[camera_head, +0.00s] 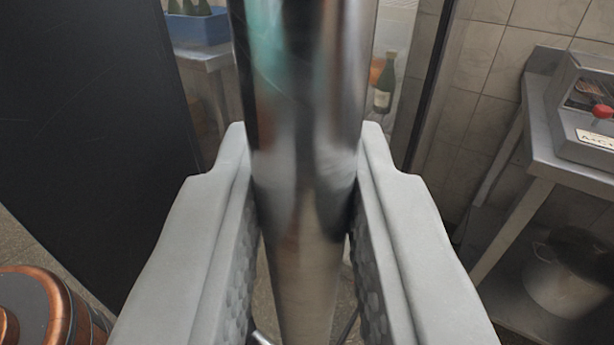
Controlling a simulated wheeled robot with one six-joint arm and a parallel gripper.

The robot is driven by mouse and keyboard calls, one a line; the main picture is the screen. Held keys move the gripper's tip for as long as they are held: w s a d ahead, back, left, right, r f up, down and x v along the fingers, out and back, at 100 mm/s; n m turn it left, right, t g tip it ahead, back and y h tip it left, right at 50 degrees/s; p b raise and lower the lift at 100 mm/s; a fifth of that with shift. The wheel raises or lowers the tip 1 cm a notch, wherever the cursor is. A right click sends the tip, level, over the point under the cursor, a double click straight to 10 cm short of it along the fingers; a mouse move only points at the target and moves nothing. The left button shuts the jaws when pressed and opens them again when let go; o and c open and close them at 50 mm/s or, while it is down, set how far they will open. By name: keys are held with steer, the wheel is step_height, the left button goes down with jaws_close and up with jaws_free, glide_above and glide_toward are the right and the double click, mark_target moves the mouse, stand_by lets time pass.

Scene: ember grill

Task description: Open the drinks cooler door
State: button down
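A thick, shiny metal bar (305,120), which looks like the cooler door's handle, runs upright through the middle of the view. My gripper (303,135) has one grey finger on each side of it, and both fingertips appear to touch the bar. The bar hides much of what lies behind it. A dark-edged glass panel (410,60), seemingly the cooler door, shows behind and right of the bar. A green bottle (384,85) with a pale label shows there. I cannot tell how far the door stands open.
A large black panel (90,120) fills the left. A copper-coloured round object (50,310) is at lower left. A blue crate (200,28) with bottles is at upper left. A metal table (560,165) with an appliance stands right, a pot (570,275) below it.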

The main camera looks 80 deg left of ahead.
steer(key=c, duration=1.3)
jaws_free()
steer(key=shift+c, duration=0.2)
steer(key=s+d, duration=0.1)
steer(key=d, duration=0.6)
steer(key=shift+d, duration=0.15)
